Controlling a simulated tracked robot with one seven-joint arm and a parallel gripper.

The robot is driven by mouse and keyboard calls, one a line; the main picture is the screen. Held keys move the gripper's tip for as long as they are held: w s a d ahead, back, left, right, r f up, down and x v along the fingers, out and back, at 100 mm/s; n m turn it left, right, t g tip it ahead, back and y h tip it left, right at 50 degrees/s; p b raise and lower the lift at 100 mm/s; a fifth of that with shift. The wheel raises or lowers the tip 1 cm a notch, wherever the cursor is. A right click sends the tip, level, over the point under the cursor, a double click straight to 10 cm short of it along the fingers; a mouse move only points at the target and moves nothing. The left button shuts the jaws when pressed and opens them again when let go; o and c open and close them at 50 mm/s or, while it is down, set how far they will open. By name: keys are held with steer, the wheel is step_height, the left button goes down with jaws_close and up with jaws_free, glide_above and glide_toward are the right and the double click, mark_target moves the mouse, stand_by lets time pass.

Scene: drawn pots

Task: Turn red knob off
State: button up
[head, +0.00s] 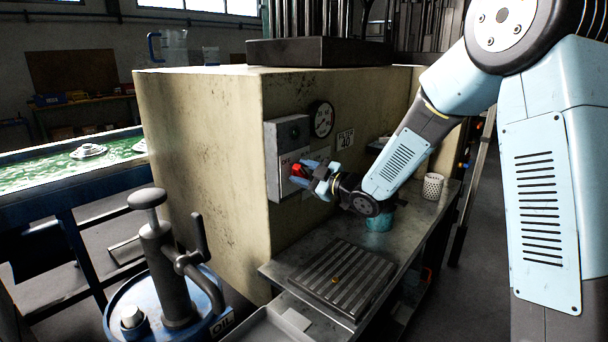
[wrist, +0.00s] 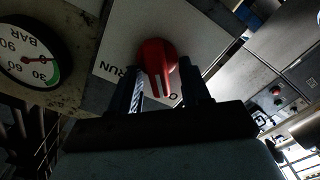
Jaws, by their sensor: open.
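The red knob (head: 298,170) sits on the grey control box (head: 287,133), on the side of the beige machine. In the wrist view the red knob (wrist: 157,66) shows close up on a white plate (wrist: 190,30) with the letters "RUN" on its left. Another label by its tip is mostly hidden. My gripper (head: 312,174) is at the box, its fingers reaching to the knob. In the wrist view my gripper's fingers (wrist: 163,85) stand open on either side of the knob. I cannot tell whether they touch it.
A round pressure gauge (head: 321,119) and a "40" sign (head: 345,139) are beside the box. A blue oil drum with pump (head: 170,300) stands front left.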

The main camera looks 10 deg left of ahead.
steer(key=v, duration=1.4)
steer(key=w+d+r+m+t+h, duration=0.1)
steer(key=d+r+m+t+h, duration=0.35)
steer(key=d+m+h, duration=0.4)
steer(key=s+d+r+m+g+h, duration=0.1)
steer(key=s+d+m+h, duration=0.15)
steer(key=d, duration=0.35)
steer(key=s+d+r+m+g+h, duration=0.1)
steer(key=s+d+r+h, duration=0.1)
steer(key=s+d+h, duration=0.3)
steer(key=s+d+m+g, duration=0.2)
steer(key=s+m+g, duration=0.1)
steer(key=s, duration=0.7)
steer(key=s+d+m+g, duration=0.3)
steer(key=s+m, duration=0.2)
steer(key=s, duration=0.5)
steer(key=shift+s+f, duration=0.15)
steer(key=shift+f, duration=0.25)
